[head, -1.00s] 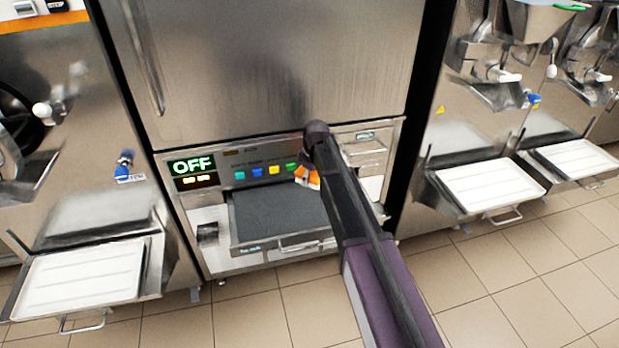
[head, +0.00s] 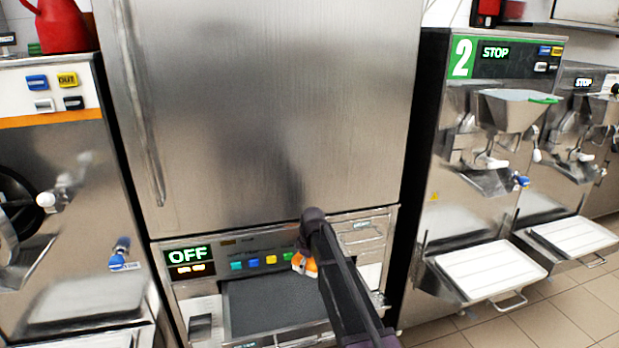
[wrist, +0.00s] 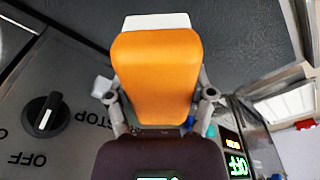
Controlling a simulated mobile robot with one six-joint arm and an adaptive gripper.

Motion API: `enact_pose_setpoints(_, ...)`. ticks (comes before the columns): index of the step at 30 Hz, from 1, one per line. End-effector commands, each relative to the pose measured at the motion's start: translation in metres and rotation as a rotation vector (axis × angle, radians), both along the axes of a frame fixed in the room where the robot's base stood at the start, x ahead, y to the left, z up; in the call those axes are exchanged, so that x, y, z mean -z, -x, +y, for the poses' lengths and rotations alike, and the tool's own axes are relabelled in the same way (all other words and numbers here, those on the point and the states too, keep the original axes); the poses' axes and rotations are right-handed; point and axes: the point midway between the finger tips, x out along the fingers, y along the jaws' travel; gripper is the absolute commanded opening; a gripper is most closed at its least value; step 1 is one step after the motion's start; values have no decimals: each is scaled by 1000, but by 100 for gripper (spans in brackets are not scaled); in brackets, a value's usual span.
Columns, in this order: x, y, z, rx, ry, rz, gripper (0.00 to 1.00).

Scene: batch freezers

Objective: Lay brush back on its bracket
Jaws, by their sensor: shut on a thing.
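The brush (wrist: 157,70) has an orange body with a white strip at its far end. In the wrist view my gripper (wrist: 158,97) is shut on it, with one finger on each side. In the head view the orange brush (head: 304,265) shows beside the dark end of my arm, which hides most of my gripper. It is in front of the control panel, above the pulled-out dark tray (head: 270,302). I cannot make out the brush's bracket in either view.
A tall steel cabinet (head: 260,110) rises behind my arm, with an OFF display (head: 188,255) at its lower left. The batch freezer marked 2 (head: 490,130) stands to the right with a white tray (head: 490,265) sticking out. A red jug (head: 62,25) sits on the left machine.

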Motion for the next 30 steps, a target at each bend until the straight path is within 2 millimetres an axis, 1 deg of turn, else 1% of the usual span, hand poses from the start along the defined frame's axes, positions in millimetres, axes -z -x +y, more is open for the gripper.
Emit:
enact_pose_setpoints(1,-9,0,0,0,0,0,31)
enact_pose_setpoints(5,-24,0,0,0,0,0,31)
enact_pose_setpoints(21,-97,0,0,0,0,0,31)
enact_pose_setpoints(27,-119,0,0,0,0,0,31)
enact_pose_setpoints(30,-126,0,0,0,0,0,31)
